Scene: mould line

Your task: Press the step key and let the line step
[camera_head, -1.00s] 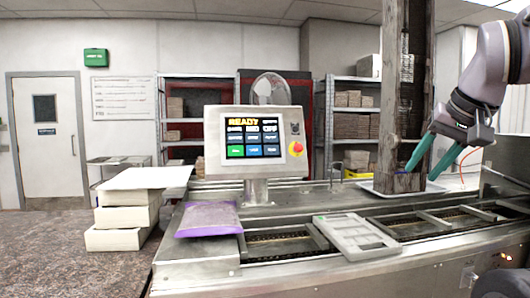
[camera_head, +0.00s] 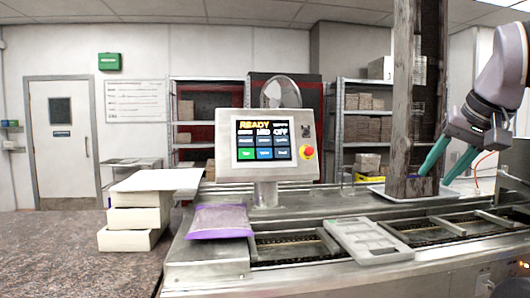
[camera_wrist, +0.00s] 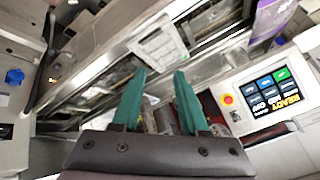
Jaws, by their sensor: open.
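The control panel (camera_head: 228,140) stands on a post at the back of the line. Its screen (camera_head: 263,141) reads READY and carries several coloured keys, one green and others blue; the small key labels are too small to read surely. The panel also shows at the right of the wrist view (camera_wrist: 262,90). A grey mould (camera_head: 366,241) lies on the conveyor rails (camera_head: 292,246) in front. My gripper (camera_head: 447,170) is open and empty at the right, beside the dark post and well right of the panel. Its teal fingers (camera_wrist: 158,100) point toward the line in the wrist view.
A dark wooden post (camera_head: 416,90) rises from a white tray (camera_head: 384,194) between my gripper and the panel. A red emergency button (camera_head: 308,153) is at the panel's right edge. A purple bag (camera_head: 219,221) lies left of the mould, with stacked white boxes (camera_head: 135,217) further left.

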